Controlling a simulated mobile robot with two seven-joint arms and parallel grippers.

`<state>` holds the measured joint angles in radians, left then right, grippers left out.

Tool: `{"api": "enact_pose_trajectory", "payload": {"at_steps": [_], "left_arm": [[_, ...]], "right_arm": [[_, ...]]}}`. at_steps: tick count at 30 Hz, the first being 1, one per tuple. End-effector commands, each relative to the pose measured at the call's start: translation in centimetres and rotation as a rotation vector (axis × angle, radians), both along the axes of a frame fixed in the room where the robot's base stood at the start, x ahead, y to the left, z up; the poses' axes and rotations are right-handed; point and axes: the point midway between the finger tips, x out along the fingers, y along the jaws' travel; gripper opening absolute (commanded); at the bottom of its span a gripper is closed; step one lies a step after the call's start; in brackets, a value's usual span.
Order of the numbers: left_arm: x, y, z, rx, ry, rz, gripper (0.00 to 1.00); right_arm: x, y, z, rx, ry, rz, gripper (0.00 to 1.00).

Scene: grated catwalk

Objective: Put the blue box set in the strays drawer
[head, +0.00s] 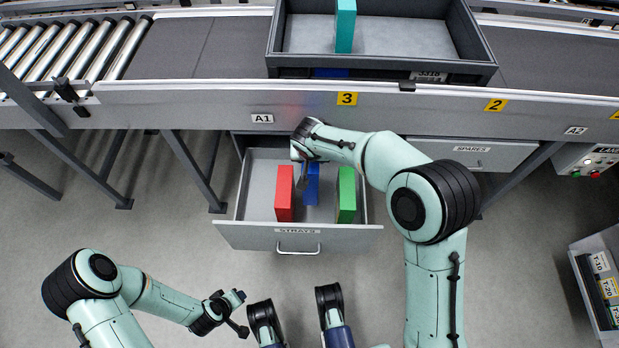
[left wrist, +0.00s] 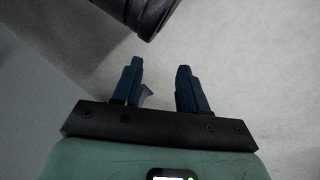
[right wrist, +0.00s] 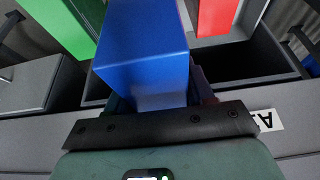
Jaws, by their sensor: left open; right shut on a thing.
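The blue box set (head: 312,184) is upright in or just over the open strays drawer (head: 298,238), between a red box (head: 284,194) and a green box (head: 347,195). My right gripper (head: 307,176) reaches over the drawer and is shut on the blue box set, which fills the middle of the right wrist view (right wrist: 145,55). I cannot tell whether its lower end touches the drawer floor. My left gripper (head: 238,312) is open and empty, low at the left; its two fingers show apart in the left wrist view (left wrist: 160,88).
A dark tray (head: 385,62) holding a teal box (head: 345,26) sits on the conveyor (head: 200,50) above the drawer. A spares drawer (head: 472,153) is shut at the right. A label box (head: 600,285) stands at the right edge. Floor in front of the strays drawer is partly clear.

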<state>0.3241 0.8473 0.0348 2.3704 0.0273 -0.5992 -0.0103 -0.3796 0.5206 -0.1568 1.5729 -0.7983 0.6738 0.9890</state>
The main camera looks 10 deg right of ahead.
Motion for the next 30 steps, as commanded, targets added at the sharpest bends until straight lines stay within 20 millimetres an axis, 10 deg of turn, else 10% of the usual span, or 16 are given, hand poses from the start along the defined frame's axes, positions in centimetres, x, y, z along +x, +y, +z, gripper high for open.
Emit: {"api": "enact_pose_trajectory", "payload": {"at_steps": [21, 30], "left_arm": [[-4.5, 0.8, -4.6, -0.004, 0.153, 0.011, 0.43], [-4.7, 0.9, -4.6, -0.005, 0.159, 0.012, 0.43]], "right_arm": [[0.0, 0.0, -9.7, 0.001, 0.000, 0.001, 0.00], [0.1, 0.0, -9.8, 0.001, -0.003, 0.001, 0.00]]}}
